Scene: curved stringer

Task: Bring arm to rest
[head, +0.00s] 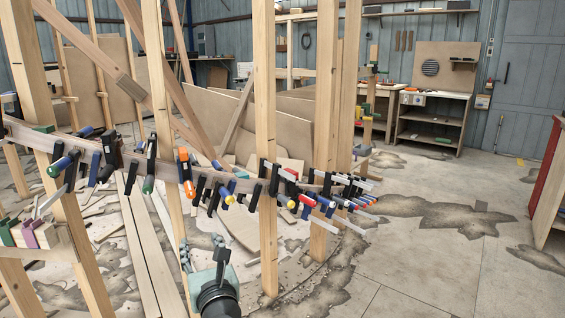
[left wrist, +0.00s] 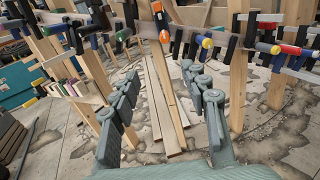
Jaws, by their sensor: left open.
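My left gripper (head: 203,250) is low in the head view, in front of the curved stringer (head: 22,132). In the left wrist view, its two grey-green fingers (left wrist: 162,75) are spread wide with nothing between them. The stringer runs across upright wooden posts and carries many clamps. An orange clamp (head: 185,172) hangs above and left of the gripper; it also shows beyond the fingers in the left wrist view (left wrist: 162,22). I see no contact between gripper and clamps. My right gripper is not in view.
Upright posts (head: 265,130) stand close around the arm. Clamps with blue, red and yellow handles (head: 305,198) project to the right. Planks (head: 150,250) and scraps lie on the floor. Stained concrete floor (head: 430,265) is open at the right. A workbench (head: 433,125) stands behind.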

